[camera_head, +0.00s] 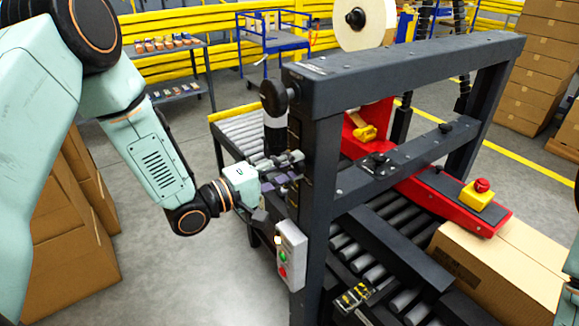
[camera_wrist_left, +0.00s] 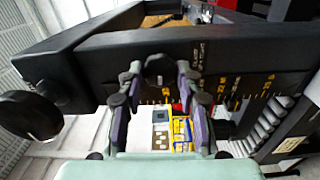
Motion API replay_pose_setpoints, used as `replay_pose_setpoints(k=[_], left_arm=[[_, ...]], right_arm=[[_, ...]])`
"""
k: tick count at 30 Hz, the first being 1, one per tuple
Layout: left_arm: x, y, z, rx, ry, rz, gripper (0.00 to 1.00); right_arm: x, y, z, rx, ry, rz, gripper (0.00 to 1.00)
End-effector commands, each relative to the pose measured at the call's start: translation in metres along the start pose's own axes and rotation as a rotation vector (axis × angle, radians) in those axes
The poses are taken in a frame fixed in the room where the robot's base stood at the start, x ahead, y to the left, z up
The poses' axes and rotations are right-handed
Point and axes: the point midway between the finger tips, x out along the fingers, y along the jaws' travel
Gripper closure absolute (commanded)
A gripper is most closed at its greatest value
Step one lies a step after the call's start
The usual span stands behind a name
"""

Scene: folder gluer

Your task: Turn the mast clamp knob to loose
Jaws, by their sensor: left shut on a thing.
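The mast clamp knob (camera_wrist_left: 159,70) is small, round and black, on the side of the dark mast. In the left wrist view it sits between the fingertips of my left gripper (camera_wrist_left: 157,80), which is shut on it. In the head view my left gripper (camera_head: 289,166) reaches the near-left post of the dark frame (camera_head: 318,180), and its fingers hide the knob there. I cannot read whether the knob is tight or loose. My right gripper is not in view.
A larger black round knob (camera_head: 279,97) stands out above my left gripper and also shows in the left wrist view (camera_wrist_left: 30,115). A grey button box (camera_head: 291,253) hangs just below the gripper. A cardboard box (camera_head: 490,270) lies at the right. Open floor lies left of the machine.

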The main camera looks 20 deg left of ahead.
Motion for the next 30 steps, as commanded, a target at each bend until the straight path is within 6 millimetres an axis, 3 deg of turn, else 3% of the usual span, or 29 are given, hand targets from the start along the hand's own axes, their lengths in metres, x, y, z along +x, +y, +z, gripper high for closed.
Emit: replay_pose_setpoints(k=[21, 22, 30], left_arm=[[-0.0006, -0.0022, 0.0014, -0.077, -0.002, -0.005, 0.97], [-0.0006, -0.0022, 0.0014, -0.077, -0.002, -0.005, 0.64], [-0.0003, -0.0012, 0.0007, -0.074, -0.001, -0.002, 0.44]], right_arm=[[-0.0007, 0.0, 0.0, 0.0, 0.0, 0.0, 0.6], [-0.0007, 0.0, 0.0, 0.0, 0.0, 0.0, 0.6], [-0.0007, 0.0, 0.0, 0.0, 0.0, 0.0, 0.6]])
